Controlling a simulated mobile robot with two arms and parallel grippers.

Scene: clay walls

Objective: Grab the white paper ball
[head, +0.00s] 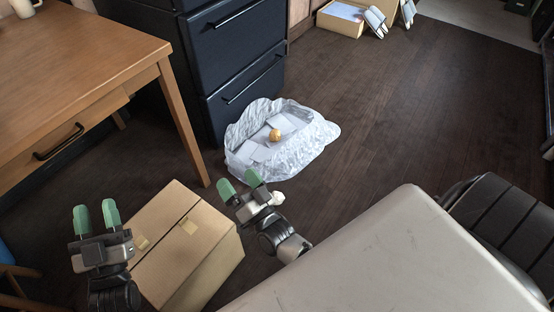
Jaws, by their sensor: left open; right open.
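A small white crumpled lump (278,198), which looks like the white paper ball, shows just right of my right gripper's body. It is partly hidden by the gripper, and I cannot tell its exact height above the floor. My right gripper (239,180) is open, its green fingers pointing up the picture towards the silvery-white bag, with nothing seen between them. My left gripper (95,207) is open and empty, left of the cardboard box.
A crumpled, open silvery-white bag (312,139) on the dark wood floor holds an orange ball (275,135) and pale flat pieces. A closed cardboard box (195,250), wooden desk (85,55), dark drawer cabinet (238,45) and large pale grey surface (400,260) surround my arms.

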